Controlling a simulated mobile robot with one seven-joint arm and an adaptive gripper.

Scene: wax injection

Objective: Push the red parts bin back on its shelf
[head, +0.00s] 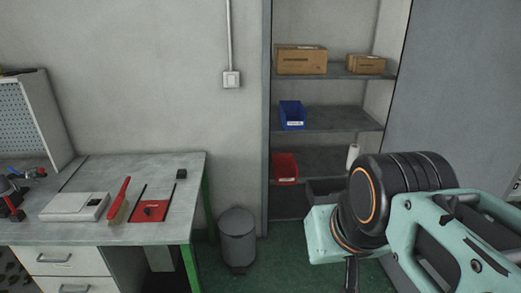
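The red parts bin (285,169) is upright at the left end of the lower shelf (322,161) in the open cabinet. A pale label shows low on its front. Its front is at the shelf's front edge; I cannot tell how far it sticks out. My gripper (352,274) is at the bottom of the head view, pointing down, right of and nearer than the bin, apart from it. It looks dark and narrow and is partly cut off, so its opening is unclear.
A blue bin (292,115) is on the shelf above, with cardboard boxes (302,60) higher up. A white bottle (353,155) stands right of the red bin, partly behind my arm. A grey waste bin (238,238) and a workbench (150,168) are to the left.

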